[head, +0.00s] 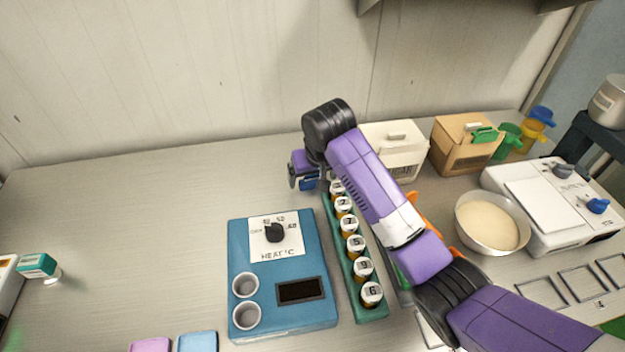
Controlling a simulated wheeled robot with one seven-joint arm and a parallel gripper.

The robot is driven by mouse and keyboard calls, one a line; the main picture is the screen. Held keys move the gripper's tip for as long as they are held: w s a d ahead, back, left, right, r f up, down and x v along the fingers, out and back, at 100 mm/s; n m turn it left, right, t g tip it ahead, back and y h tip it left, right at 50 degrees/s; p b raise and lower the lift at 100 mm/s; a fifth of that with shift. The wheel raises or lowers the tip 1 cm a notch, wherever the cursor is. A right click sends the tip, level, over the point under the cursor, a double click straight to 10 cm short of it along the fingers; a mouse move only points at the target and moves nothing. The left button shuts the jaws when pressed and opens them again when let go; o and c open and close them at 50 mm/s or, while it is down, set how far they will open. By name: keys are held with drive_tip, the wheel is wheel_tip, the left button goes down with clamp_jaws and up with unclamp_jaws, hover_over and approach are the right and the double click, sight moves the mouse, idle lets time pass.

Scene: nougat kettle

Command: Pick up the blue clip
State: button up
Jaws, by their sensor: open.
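My gripper (300,174) is at the end of the purple and black arm, behind the blue heater box and beside the far end of the vial rack. It is open. A small blue piece (308,184) shows right at the gripper, partly covered by it. It may be the blue clip, but it is too small and hidden to be sure. I cannot tell whether it lies between the fingers or touches them.
The blue heater box (240,300) and green vial rack (372,318) with several numbered vials stand in front. A white box (407,170), cardboard box (455,158), bowl (488,222) and white appliance (540,238) stand right. The left table is mostly clear.

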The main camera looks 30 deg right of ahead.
drive_tip(key=c, duration=1.4)
drive_tip(key=shift+r, duration=0.1)
